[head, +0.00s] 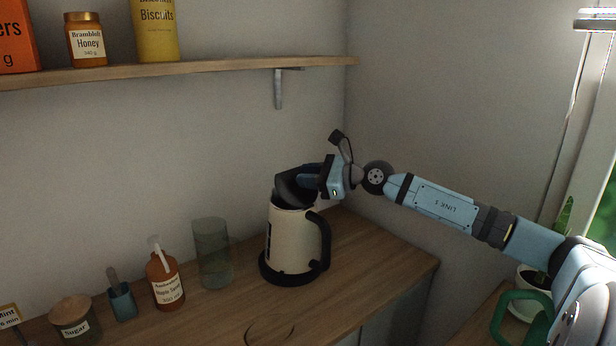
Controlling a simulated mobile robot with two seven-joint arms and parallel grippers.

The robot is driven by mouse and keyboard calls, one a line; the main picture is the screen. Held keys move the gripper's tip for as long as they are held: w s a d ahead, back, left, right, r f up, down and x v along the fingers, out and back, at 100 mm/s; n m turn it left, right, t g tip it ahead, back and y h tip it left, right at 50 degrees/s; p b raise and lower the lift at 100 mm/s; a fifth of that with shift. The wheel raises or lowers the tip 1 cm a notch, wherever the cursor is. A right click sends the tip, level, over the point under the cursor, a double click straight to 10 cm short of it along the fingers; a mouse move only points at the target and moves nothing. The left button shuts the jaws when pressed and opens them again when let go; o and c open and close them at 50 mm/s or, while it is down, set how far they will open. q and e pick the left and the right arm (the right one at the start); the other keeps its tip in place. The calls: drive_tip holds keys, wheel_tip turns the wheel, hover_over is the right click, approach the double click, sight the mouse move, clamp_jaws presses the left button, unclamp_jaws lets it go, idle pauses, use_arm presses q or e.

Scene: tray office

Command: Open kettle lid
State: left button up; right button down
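The cream kettle (290,240) stands upright on its black base (284,274) on the wooden counter, with its black handle (323,242) on the right. Its dark lid (289,190) shows at the top and looks tilted up from the rim, though the gripper partly covers it. My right gripper (306,181) reaches in from the right at the lid, just above the handle. Its fingers are dark against the dark lid, so their gap and any contact cannot be made out. My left gripper is not in view.
A glass (213,254), a syrup bottle (164,279), a blue scoop holder (122,301) and a sugar jar (76,319) stand left of the kettle. A wall shelf (200,68) hangs above. A potted plant (535,281) is at the right. Counter right of the kettle is clear.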

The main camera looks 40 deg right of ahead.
drive_tip(key=c, duration=1)
unclamp_jaws()
wheel_tip(320, 180, up, 20)
drive_tip(key=p, duration=0.2)
drive_tip(key=shift+p, duration=0.35)
